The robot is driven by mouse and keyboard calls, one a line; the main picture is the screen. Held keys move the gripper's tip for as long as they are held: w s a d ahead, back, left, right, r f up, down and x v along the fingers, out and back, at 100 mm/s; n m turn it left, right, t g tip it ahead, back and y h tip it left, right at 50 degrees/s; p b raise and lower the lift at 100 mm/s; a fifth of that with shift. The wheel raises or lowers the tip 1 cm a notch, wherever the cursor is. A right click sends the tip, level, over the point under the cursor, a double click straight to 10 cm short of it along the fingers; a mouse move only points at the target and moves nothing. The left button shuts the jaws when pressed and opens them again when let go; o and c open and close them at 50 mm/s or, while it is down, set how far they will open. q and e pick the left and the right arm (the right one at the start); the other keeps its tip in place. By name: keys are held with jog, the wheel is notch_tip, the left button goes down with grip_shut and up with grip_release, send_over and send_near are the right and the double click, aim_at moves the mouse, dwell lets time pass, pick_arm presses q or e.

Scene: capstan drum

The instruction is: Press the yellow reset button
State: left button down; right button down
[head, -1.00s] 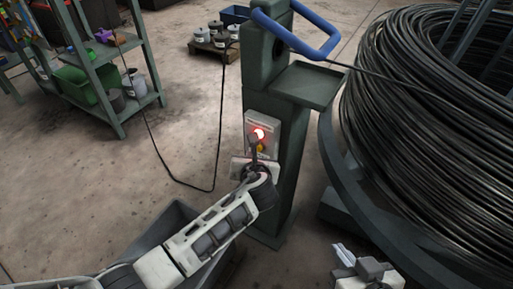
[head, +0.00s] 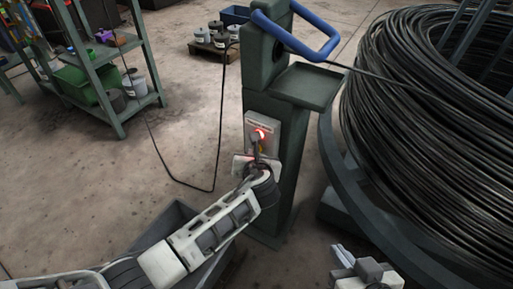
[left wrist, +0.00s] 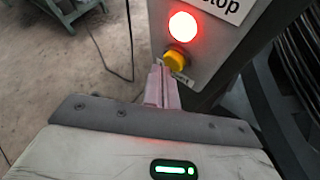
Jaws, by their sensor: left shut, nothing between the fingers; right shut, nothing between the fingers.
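The yellow reset button (left wrist: 175,60) sits on a grey control panel (left wrist: 218,52) just below a lit red lamp (left wrist: 183,26) in the left wrist view. In the head view the panel (head: 276,128) is on the front of a dark green post, with the red lamp (head: 261,134) glowing; the button is mostly hidden there by my gripper. My left gripper (left wrist: 161,68) is shut and empty, its fingertips just below and left of the button. Whether they touch it I cannot tell. My right gripper (head: 343,256) is shut and empty at the bottom right, away from the panel.
A large coil of black cable (head: 430,120) stands to the right of the post (head: 288,185). A blue bar handle (head: 300,38) and a tray (head: 303,84) are above the panel. A green shelf (head: 100,60) stands at the left. A grey bin (head: 172,222) lies below my left arm.

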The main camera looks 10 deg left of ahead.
pick_arm(q)
jog(key=shift+w+d, duration=0.2)
jog(key=shift+w, duration=0.25)
dwell(0.7)
dwell(0.4)
jog(key=shift+s+a+p, duration=0.4)
jog(key=shift+s+p, duration=0.45)
jog(key=shift+p, duration=0.15)
jog(key=s+p, duration=0.1)
jog(key=s+a+p, duration=0.1)
jog(key=s+p, duration=0.1)
jog(key=s+a+p, duration=0.1)
jog(key=shift+s, duration=0.35)
